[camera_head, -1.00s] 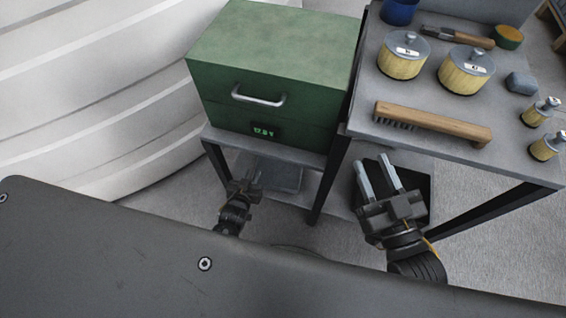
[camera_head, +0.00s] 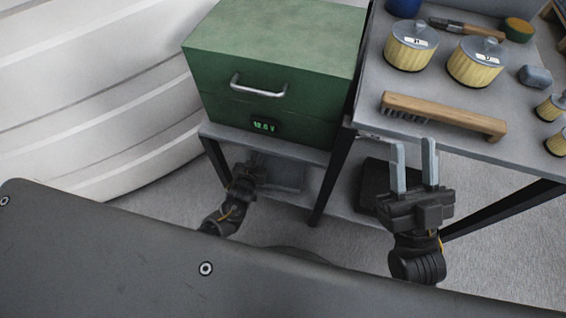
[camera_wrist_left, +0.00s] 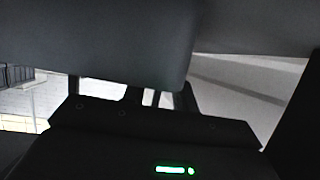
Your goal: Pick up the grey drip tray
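A flat grey tray (camera_head: 290,177), which looks like the drip tray, lies on the low shelf under the green box. Its left part is hidden behind my left gripper. My left gripper (camera_head: 255,160) is low, below the front edge of the green box's stand, just left of the tray. Its fingertips are small and dark here, and I cannot tell whether they touch the tray. My right gripper (camera_head: 414,150) is open and empty, fingers pointing up, in front of the right table's front edge. The left wrist view is mostly dark surfaces, and I cannot make out the tray there.
The green box (camera_head: 275,75) with a handle and lit display stands above the shelf. The right table (camera_head: 375,75) holds a wooden brush (camera_head: 445,113), yellow filters (camera_head: 411,47) and other items. A black item (camera_head: 373,185) lies beneath it. A table leg (camera_head: 330,180) stands between my grippers.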

